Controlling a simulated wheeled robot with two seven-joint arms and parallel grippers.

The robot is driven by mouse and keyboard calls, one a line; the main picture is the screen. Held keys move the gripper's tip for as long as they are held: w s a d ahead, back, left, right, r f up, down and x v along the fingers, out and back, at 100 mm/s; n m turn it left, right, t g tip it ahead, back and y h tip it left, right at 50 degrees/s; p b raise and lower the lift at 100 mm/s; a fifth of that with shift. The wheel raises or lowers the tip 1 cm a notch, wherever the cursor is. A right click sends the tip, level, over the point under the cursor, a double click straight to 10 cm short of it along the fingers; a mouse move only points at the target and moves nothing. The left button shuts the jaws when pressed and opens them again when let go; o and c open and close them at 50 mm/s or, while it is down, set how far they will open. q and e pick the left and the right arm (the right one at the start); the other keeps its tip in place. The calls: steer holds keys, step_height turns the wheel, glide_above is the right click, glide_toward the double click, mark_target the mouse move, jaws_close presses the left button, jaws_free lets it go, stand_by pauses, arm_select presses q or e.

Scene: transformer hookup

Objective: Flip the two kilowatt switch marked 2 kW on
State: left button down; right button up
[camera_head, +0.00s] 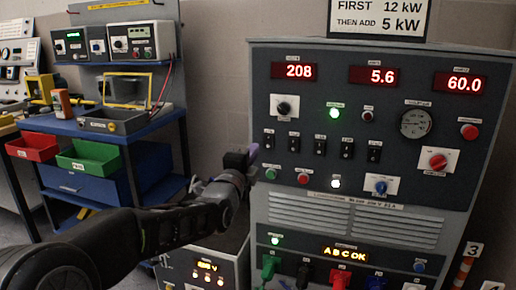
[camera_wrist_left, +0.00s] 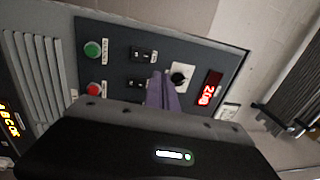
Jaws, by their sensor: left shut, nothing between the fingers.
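A row of several black toggle switches (camera_head: 320,145) runs across the dark panel of the grey cabinet (camera_head: 400,215). The small labels above them are too small to read, so I cannot tell which one is marked 2 kW. My left gripper (camera_head: 250,153), with purple fingertips, is shut and empty just left of the leftmost switch (camera_head: 269,138). In the left wrist view its fingers (camera_wrist_left: 163,92) lie in front of the panel beside two black switches, one of them the upper switch (camera_wrist_left: 143,54). I cannot tell whether they touch the panel. My right gripper is not in view.
Red displays (camera_head: 373,75) read 208, 5.6 and 60.0. A black knob (camera_head: 285,107) is above the switches; green (camera_head: 270,174) and red (camera_head: 303,179) buttons are below. A sign (camera_head: 378,18) reads FIRST 12 kW THEN ADD 5 kW. A blue cart (camera_head: 160,130) with bins stands at left.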

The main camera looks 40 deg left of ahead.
arm_select(q)
steer(key=shift+r+v, duration=0.25)
steer(key=shift+v, duration=0.85)
